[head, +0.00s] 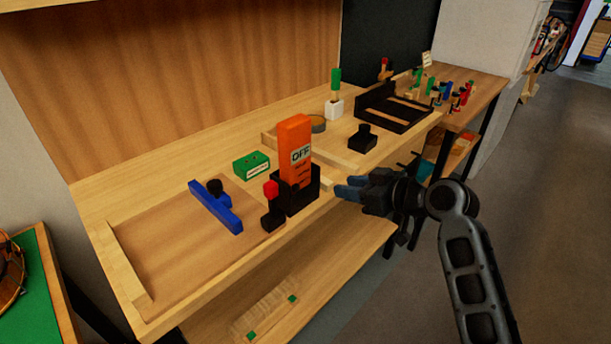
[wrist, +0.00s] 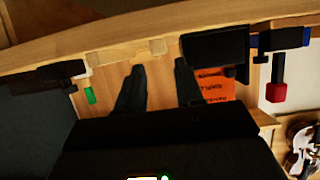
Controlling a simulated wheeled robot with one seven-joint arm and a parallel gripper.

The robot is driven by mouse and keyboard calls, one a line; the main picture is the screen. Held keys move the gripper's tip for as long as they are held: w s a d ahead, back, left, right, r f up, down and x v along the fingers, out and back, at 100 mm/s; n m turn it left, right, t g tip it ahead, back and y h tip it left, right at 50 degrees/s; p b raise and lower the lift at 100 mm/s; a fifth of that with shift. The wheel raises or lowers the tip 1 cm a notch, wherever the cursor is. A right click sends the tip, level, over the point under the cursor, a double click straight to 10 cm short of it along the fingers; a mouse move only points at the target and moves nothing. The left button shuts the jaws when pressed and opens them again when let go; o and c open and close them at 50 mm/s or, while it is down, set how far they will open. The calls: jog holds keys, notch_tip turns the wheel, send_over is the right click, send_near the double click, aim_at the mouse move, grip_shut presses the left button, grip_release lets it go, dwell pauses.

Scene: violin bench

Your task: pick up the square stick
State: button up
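I cannot tell for sure which thing is the square stick. An orange block (head: 296,140) marked "OFF" stands upright in a black holder (head: 301,196) near the bench's front edge. A long blue square bar (head: 214,208) with a black knob lies to its left. My gripper (head: 347,187) is just right of the black holder, apart from it, at the bench's front edge. In the wrist view the fingers of my gripper (wrist: 158,80) are spread with nothing between them. The orange block (wrist: 214,84) shows beyond the right finger.
A red-topped black piece (head: 272,206) stands beside the holder. A green box (head: 251,164), a green-handled tool in a white block (head: 335,95), a black knobbed block (head: 362,139) and a black rack (head: 392,112) stand on the bench. A lower shelf (head: 325,278) runs beneath.

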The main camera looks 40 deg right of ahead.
aim_at(330, 183)
jog(key=x, duration=0.5)
jog(key=shift+w+f+p, duration=0.1)
jog(key=shift+w+p, duration=0.25)
jog(key=shift+p, duration=0.05)
jog(key=shift+c, duration=0.3)
grip_shut()
